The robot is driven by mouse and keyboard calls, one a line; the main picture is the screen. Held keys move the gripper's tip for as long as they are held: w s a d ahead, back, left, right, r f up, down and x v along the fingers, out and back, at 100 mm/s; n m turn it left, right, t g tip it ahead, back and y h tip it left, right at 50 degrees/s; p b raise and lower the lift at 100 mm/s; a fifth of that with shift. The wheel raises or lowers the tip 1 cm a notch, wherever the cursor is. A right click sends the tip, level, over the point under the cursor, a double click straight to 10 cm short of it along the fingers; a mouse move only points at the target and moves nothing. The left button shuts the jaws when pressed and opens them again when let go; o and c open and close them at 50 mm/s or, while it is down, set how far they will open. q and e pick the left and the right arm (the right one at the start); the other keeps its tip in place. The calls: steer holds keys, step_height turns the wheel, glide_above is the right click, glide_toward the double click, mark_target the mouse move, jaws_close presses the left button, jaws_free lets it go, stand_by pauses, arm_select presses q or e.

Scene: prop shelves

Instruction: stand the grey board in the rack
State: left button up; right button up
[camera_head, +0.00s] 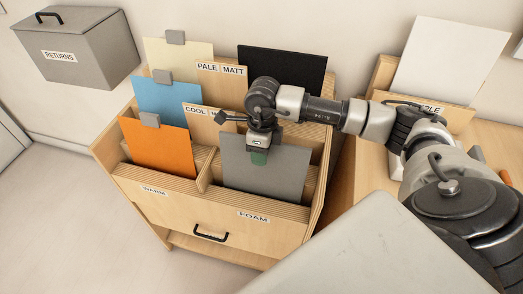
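The grey board (280,172) stands nearly upright in the front right slot of the wooden rack (180,213), behind the label FOAM. My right gripper (259,156) is at the top left part of the board, reaching down to it from above. A green patch shows at the fingertips against the board. The fingers are small and partly hidden, so I cannot tell whether they are closed on it. My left gripper is not in view.
The rack also holds an orange board (158,150), a blue board (170,101), a cream board (180,55) and a black board (283,65). A grey RETURNS box (85,60) is at the upper left. A white board (450,62) stands at the right.

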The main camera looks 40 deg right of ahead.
steer(key=r, duration=0.7)
steer(key=r+b, duration=0.1)
steer(key=r, duration=0.2)
steer(key=shift+w+d+r, duration=0.3)
steer(key=shift+d+r, duration=0.05)
